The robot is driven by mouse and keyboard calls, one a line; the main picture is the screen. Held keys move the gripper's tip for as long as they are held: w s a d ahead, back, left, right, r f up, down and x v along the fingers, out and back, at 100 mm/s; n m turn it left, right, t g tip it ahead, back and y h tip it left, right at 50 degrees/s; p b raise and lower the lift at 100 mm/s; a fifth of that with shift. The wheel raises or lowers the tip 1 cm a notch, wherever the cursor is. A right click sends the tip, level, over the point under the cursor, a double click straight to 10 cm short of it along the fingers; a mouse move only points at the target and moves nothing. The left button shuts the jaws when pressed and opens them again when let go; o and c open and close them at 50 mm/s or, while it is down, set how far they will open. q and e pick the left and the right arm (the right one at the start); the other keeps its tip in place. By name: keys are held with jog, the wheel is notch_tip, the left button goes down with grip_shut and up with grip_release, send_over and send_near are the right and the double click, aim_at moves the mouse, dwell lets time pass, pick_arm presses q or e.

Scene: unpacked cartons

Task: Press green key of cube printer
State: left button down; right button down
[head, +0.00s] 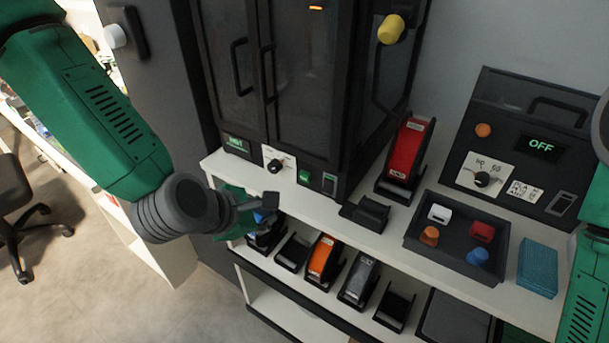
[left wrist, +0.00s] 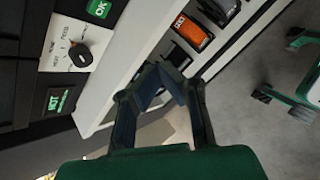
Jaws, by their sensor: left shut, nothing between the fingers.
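The cube printer (head: 300,110) is a dark cabinet with glass doors on a white shelf. Its green key (head: 304,177) is on the front base strip, right of the dial; in the left wrist view the key (left wrist: 98,8) reads OK at the top edge. My left gripper (head: 268,198) is shut and empty, in front of the strip, below and left of the key and apart from it. In the left wrist view its fingers (left wrist: 165,80) point towards the shelf edge. My right gripper is not in view.
The dial (head: 274,165) and a small display (head: 237,144) sit left of the key, a switch (head: 328,183) right of it. A dark tray (head: 414,242) holds coloured pieces. A second device (head: 518,140) reads OFF. Cartridges (head: 322,262) fill the lower shelf.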

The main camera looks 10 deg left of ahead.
aim_at(305, 176)
pick_arm(q)
jog(key=shift+d, duration=0.1)
jog(key=shift+w+d+p, duration=0.1)
jog(key=shift+w+d, duration=0.4)
jog(key=shift+w, duration=0.9)
jog(key=shift+w+d+p, duration=0.15)
jog(key=shift+w+d, duration=0.35)
jog(key=shift+w, duration=0.85)
jog(key=shift+w+d+p, duration=0.1)
jog(key=shift+w+d, duration=0.4)
jog(key=shift+w, duration=0.9)
jog(key=shift+w, duration=0.15)
jog(key=shift+w+d, duration=0.1)
jog(key=shift+w, duration=0.05)
